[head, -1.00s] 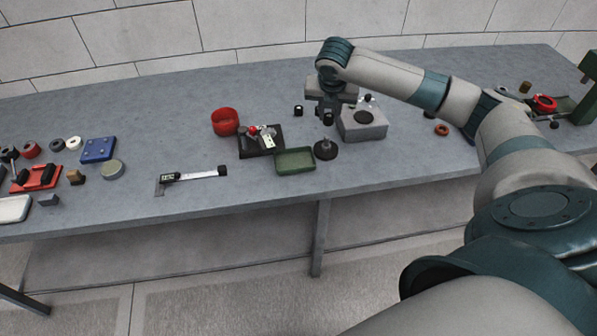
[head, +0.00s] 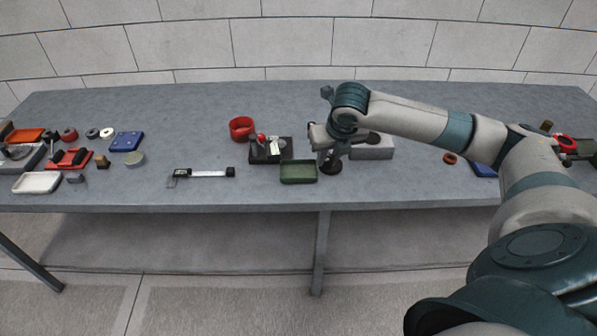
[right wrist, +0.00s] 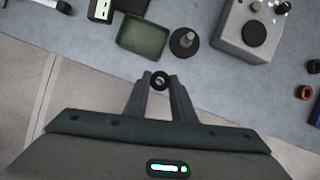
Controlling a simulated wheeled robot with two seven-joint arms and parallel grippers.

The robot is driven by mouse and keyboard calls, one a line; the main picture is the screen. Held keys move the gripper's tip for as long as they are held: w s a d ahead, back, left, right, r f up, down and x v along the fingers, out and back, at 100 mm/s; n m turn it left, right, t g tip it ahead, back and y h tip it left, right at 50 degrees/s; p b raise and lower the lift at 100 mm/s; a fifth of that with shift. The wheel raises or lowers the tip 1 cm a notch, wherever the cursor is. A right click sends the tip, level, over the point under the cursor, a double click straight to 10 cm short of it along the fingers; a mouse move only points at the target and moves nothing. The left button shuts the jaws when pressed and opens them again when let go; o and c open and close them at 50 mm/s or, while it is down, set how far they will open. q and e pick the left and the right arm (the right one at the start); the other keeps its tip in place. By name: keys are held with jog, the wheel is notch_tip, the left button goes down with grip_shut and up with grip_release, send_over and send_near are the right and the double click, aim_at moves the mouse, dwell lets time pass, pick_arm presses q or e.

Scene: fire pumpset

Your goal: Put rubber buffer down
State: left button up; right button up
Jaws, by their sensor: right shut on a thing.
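The rubber buffer (right wrist: 160,81), a small dark round piece with a lighter centre, sits between the fingertips of my right gripper (right wrist: 160,84) in the right wrist view. The gripper is shut on it. In the head view my right gripper (head: 331,160) hangs over the table's front part, by a round black base; the buffer cannot be made out there. In the right wrist view the black base (right wrist: 184,43) with a short upright pin lies beyond the fingertips, apart from the buffer in the picture. My left gripper is not in view.
A green tray (head: 298,172) lies left of the black base. A grey box (head: 371,152) with a black knob stands right of it. A dark fixture (head: 268,151), a red ring (head: 241,128) and a caliper (head: 203,173) are further left. The table's front edge is close.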

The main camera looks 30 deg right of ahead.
jog(key=shift+w+f, duration=0.1)
jog(key=shift+w, duration=0.15)
jog(key=w+f+p, duration=0.1)
jog(key=w+f, duration=0.1)
jog(key=w, duration=0.1)
jog(key=w+a+f+p, duration=0.1)
jog(key=w+f, duration=0.1)
jog(key=w, duration=0.2)
jog(key=w+f+p, duration=0.1)
jog(key=w+f, duration=0.1)
jog(key=w, duration=0.2)
jog(key=shift+a+f, duration=0.35)
jog(key=shift+s, duration=0.1)
notch_tip(320, 180, down, 3)
jog(key=shift+f+p, duration=0.2)
jog(key=shift+p, duration=0.6)
jog(key=shift+f, duration=0.3)
jog(key=shift+f, duration=0.2)
jog(key=o, duration=1)
